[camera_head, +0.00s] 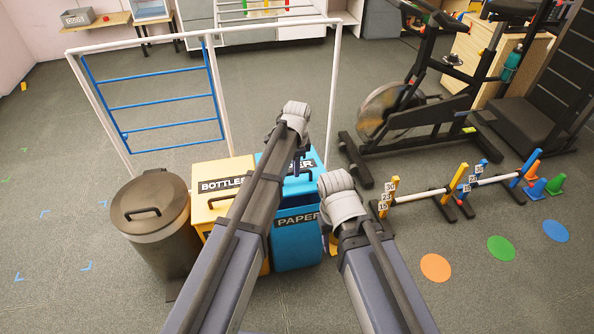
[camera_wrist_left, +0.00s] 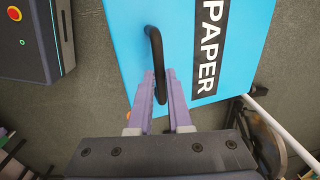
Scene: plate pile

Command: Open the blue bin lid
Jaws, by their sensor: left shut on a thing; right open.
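The blue bin (camera_head: 297,245) stands upright on the floor with PAPER on its front. In the left wrist view the lid (camera_wrist_left: 120,25) fills the upper middle, with a PAPER label (camera_wrist_left: 210,45) and a black bar handle (camera_wrist_left: 154,42). My left gripper (camera_wrist_left: 159,74) is above the lid with its lilac fingers shut on the handle. My right arm ends at the right of the bin in the head view; its gripper fingers are hidden.
A yellow BOTTLES bin (camera_head: 212,203) stands just left of the blue bin, and a dark round bin (camera_head: 150,215) beyond it. A white frame (camera_head: 333,85) stands behind. An exercise bike (camera_head: 415,100) and low hurdles (camera_head: 425,193) are at right.

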